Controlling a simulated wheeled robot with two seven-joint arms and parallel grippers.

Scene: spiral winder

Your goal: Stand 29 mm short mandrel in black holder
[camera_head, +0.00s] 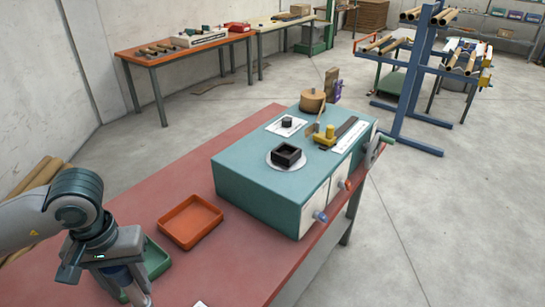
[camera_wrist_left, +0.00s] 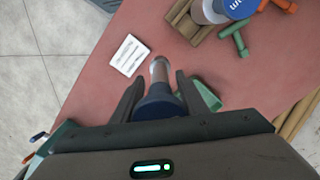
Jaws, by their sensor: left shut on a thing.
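The black holder (camera_head: 287,156) is a square block with an open recess. It sits on a white disc on top of the teal cabinet (camera_head: 240,180) in the head view. My left gripper (camera_head: 137,297) is at the lower left, above the red bench and beside the green tray. In the left wrist view, my left gripper (camera_wrist_left: 156,90) is shut on a mandrel with a grey metal shaft (camera_wrist_left: 159,72) and a dark blue end (camera_wrist_left: 158,103). Its shaft points away from the wrist. Its size marking is not readable. My right gripper is not in view.
An orange tray (camera_head: 190,222) lies on the red bench (camera_head: 262,252), left of the cabinet; the green tray (camera_head: 157,262) is partly hidden by my arm. In the wrist view, a white card (camera_wrist_left: 128,55) and a wooden rack (camera_wrist_left: 188,22) lie near the mandrel.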

